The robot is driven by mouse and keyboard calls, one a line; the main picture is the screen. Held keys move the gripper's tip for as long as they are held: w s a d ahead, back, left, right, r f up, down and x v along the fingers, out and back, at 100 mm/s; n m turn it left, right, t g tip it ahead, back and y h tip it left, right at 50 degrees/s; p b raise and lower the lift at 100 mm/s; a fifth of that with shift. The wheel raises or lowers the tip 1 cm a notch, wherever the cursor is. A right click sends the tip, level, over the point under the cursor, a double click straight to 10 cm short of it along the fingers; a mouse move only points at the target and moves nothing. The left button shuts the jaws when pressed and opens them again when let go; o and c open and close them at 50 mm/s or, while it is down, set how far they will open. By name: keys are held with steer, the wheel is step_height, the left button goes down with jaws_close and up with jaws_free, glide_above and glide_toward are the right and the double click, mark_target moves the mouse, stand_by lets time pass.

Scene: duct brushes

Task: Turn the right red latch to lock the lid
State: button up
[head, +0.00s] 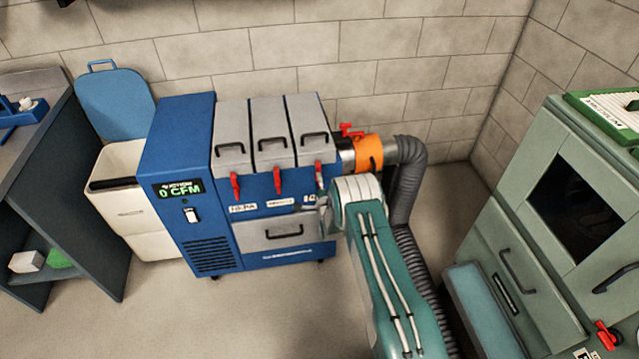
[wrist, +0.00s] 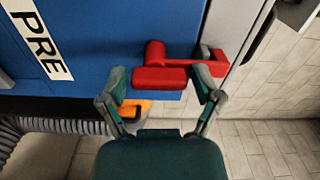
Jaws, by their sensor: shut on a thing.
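The blue filter machine (head: 180,140) has three grey lids along its top, each with a red latch at its front edge. The right red latch (head: 319,172) is at the front of the right lid (head: 304,120); my gripper partly covers the area below it. In the wrist view the red latch (wrist: 160,77) shows close up, with its handle between my two green fingertips. My gripper (wrist: 164,84) is closed on that handle from both sides. In the head view my gripper (head: 323,203) is small and partly hidden by my wrist.
The left latch (head: 235,187) and middle latch (head: 277,181) hang down. A red valve handle (head: 352,130) and orange collar (head: 369,153) lead to a grey hose (head: 408,180) close to my arm. A green cabinet (head: 540,200) stands right.

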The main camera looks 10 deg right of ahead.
steer(key=shift+m, duration=0.6)
steer(key=o, duration=0.7)
steer(key=shift+o, duration=1.1)
steer(key=shift+w+f, duration=0.15)
steer(key=shift+s, duration=0.6)
steer(key=s, duration=1)
steer(key=shift+s, duration=0.4)
